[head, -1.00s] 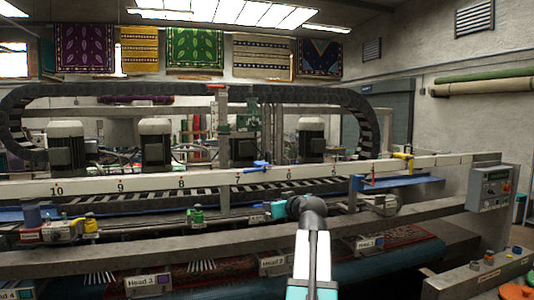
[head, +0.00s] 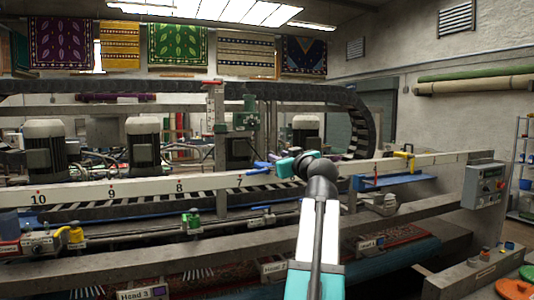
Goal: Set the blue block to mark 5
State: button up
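The blue block (head: 260,168) sits on the white numbered rail (head: 140,188), just right of mark 7. My gripper (head: 273,166), at the end of the teal wrist, points left at rail height, right beside the blue block in the picture. Its fingertips are too small and merged with the block to tell whether they touch it or are open. Marks 10, 9, 8 and 7 are readable. My arm covers the rail to the right of the block, and I cannot read mark 5.
A yellow clamp-like piece (head: 405,158) sits on the rail farther right, above a blue bar (head: 395,182). A green piece (head: 192,220) is on the lower beam. A grey control box (head: 486,187) stands at the rail's right end. Motors (head: 143,140) stand behind the rail.

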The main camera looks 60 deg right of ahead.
aim_at(270, 152)
jog(key=shift+s+d, duration=0.15)
jog(key=shift+d, duration=0.1)
jog(key=p+x, duration=0.4)
jog(key=x, duration=0.8)
jog(key=shift+s+d, duration=0.1)
jog(key=shift+d, duration=0.05)
jog(key=shift+p+x, duration=0.4)
jog(key=shift+x, duration=0.4)
grip_shut()
